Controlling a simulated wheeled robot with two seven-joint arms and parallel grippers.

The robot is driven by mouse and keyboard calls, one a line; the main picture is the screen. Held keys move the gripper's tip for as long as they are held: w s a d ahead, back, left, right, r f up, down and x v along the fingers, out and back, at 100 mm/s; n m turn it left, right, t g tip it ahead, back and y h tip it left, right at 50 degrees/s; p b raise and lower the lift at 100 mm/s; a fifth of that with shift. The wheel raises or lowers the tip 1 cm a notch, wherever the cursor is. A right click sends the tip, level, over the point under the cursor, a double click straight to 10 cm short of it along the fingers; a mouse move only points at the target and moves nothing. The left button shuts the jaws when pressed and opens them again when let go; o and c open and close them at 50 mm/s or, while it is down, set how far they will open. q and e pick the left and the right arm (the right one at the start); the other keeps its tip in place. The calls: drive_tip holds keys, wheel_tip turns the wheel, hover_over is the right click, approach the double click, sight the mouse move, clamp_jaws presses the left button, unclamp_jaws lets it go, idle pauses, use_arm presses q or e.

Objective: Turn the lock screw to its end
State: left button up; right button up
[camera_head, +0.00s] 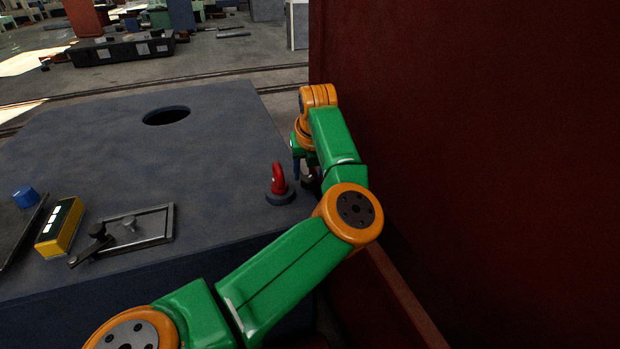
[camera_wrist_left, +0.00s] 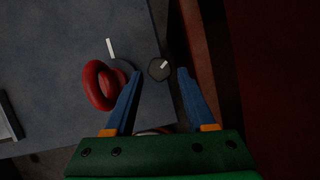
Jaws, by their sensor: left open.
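In the left wrist view a dark round knob, seemingly the lock screw (camera_wrist_left: 156,70), sits at the table's edge with a short white mark on its face. My left gripper (camera_wrist_left: 158,74) is open, its two blue fingers on either side of the knob, with a visible gap to the right finger. Whether the left finger touches it I cannot tell. Beside the left finger stands a red looped handle (camera_wrist_left: 91,84) on a round base with a white mark near it. In the head view the left gripper (camera_head: 304,172) is beside the red handle (camera_head: 278,178), and the arm partly hides the knob.
The blue-grey table (camera_head: 210,150) has a round hole (camera_head: 166,116). A yellow box (camera_head: 60,227), a metal frame with a crank (camera_head: 170,224) and a blue knob (camera_head: 25,196) are at its left. A dark red wall (camera_head: 480,150) stands close on the arm's right.

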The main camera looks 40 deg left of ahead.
use_arm(q)
drive_tip(key=x, duration=0.2)
drive_tip(key=shift+a+f, duration=0.1)
drive_tip(key=shift+f, duration=0.1)
drive_tip(key=shift+c, duration=0.2)
clamp_jaws()
